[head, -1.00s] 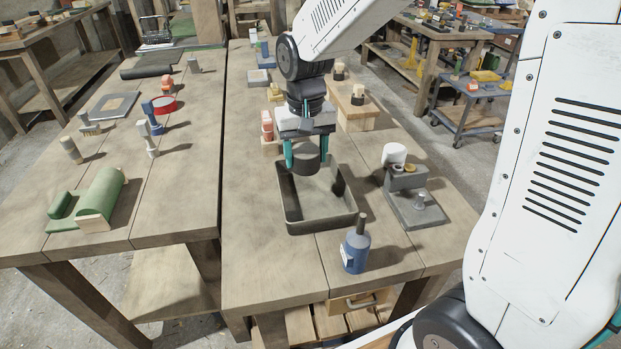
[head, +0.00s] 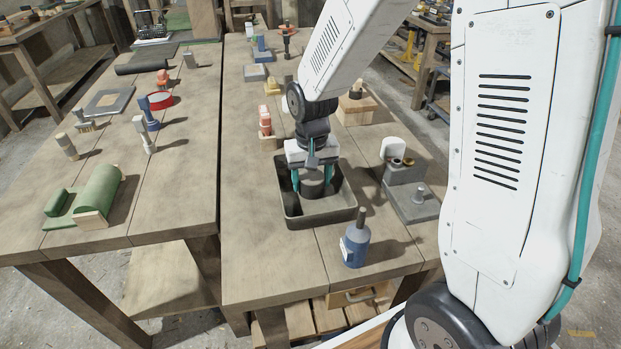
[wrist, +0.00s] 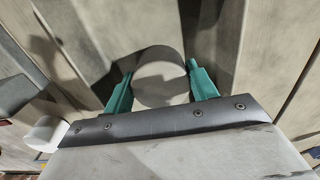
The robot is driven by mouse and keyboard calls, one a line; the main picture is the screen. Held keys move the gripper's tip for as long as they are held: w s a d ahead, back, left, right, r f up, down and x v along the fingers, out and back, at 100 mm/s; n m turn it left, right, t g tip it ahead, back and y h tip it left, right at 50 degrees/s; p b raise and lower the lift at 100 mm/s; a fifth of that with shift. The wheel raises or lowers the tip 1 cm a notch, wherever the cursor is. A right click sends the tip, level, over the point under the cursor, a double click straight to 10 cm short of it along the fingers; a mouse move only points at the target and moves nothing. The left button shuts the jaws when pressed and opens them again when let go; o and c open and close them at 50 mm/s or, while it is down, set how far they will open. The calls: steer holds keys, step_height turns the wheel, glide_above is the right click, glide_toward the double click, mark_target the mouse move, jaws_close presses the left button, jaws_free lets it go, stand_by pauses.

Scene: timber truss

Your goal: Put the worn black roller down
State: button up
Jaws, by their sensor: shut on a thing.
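The black roller (head: 313,189) is a short dark cylinder between the teal fingers of my gripper (head: 312,182). My gripper is shut on it and holds it upright inside the outline of the dark open tray (head: 322,220). Whether the roller touches the tray floor I cannot tell. In the wrist view the roller (wrist: 160,84) shows its round grey end, with a teal finger of my gripper (wrist: 159,76) on each side. Part of the tray's inside is hidden behind my gripper.
A blue bottle (head: 355,245) stands just in front of the tray. A grey stand (head: 413,205) with a white rounded piece (head: 393,148) is close on the right. Small red and wooden items (head: 266,128) lie behind left. The bench left of the tray is clear.

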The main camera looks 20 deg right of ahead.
mark_target(311, 177)
steer(key=shift+f, duration=0.1)
steer(key=o, duration=1.7)
step_height(311, 177, up, 12)
steer(key=s+r, duration=0.2)
steer(key=s, duration=0.6)
steer(key=s+d+r+n, duration=0.1)
steer(key=s+r, duration=0.2)
steer(key=s, duration=0.5)
steer(key=s+d+r+n+t, duration=0.1)
steer(key=s+r, duration=0.1)
steer(key=s, duration=0.6)
steer(key=shift+d+r, duration=0.15)
steer(key=shift+d, duration=0.1)
steer(key=shift+w, duration=0.1)
